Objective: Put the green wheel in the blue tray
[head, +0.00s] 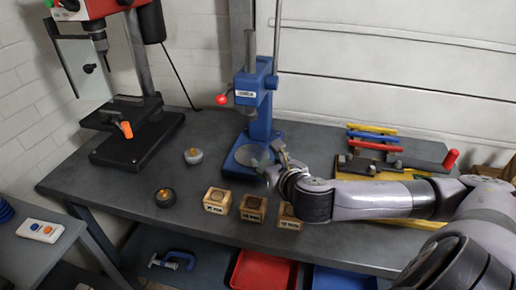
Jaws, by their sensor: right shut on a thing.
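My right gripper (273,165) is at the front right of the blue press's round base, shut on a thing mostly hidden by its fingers. A dull grey-green patch (259,160) shows at the fingertips; it looks like part of the green wheel, but its outline blends with the press plate. The blue tray (343,280) is on the shelf below the bench, at the bottom of the view and partly cut off. My left gripper is out of view.
A grey wheel (193,156) and a dark wheel (165,197) lie on the bench (130,205). Several wooden boxes (252,207) stand along its front edge. The blue press (255,100) stands behind my gripper. A red tray (264,270) is left of the blue one.

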